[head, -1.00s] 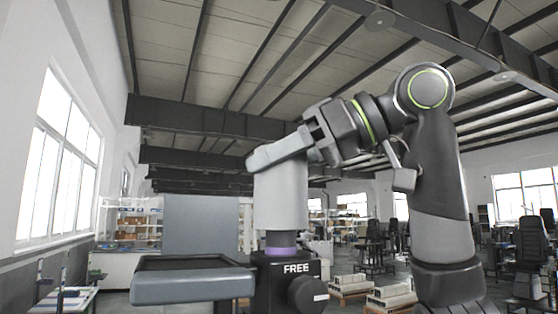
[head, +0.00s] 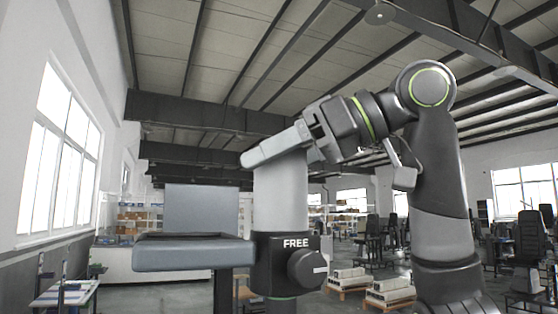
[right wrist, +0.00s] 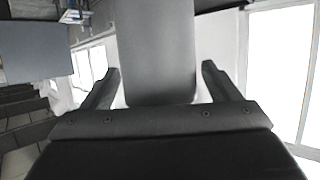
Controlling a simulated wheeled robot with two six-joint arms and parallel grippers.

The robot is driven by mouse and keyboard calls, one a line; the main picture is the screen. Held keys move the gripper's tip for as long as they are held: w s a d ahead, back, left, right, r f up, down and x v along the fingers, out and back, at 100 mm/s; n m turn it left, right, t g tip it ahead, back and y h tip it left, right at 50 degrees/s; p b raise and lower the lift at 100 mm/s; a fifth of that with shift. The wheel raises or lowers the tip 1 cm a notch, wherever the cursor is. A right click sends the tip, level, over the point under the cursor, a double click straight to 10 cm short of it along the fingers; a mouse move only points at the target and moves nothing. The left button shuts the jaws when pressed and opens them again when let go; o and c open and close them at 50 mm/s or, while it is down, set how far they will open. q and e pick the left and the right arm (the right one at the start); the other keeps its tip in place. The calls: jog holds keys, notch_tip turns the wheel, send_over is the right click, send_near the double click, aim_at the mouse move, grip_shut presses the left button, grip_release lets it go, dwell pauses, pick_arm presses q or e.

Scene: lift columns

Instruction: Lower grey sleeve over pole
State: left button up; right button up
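The grey sleeve (head: 281,192) is a light grey upright cylinder in the middle of the head view. Its lower end meets the black collar (head: 268,268) marked FREE, with no gap showing. The pole is hidden, apparently inside the sleeve. My right gripper (head: 262,152) is at the sleeve's upper end in the head view. In the right wrist view, the sleeve (right wrist: 155,50) stands between the fingers, with background showing beside it. The fingers are spread and look clear of it. My left gripper is out of view.
A round knob (head: 308,268) sticks out from the collar. A grey padded tray (head: 190,253) with an upright grey panel (head: 200,208) stands just left of it. Pallets with boxes (head: 390,290) and several chairs (head: 530,240) are farther back on the right.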

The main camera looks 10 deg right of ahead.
jog(key=v, duration=1.7)
jog(key=shift+d, duration=0.25)
jog(key=shift+a+r, duration=0.1)
jog(key=shift+r, duration=0.05)
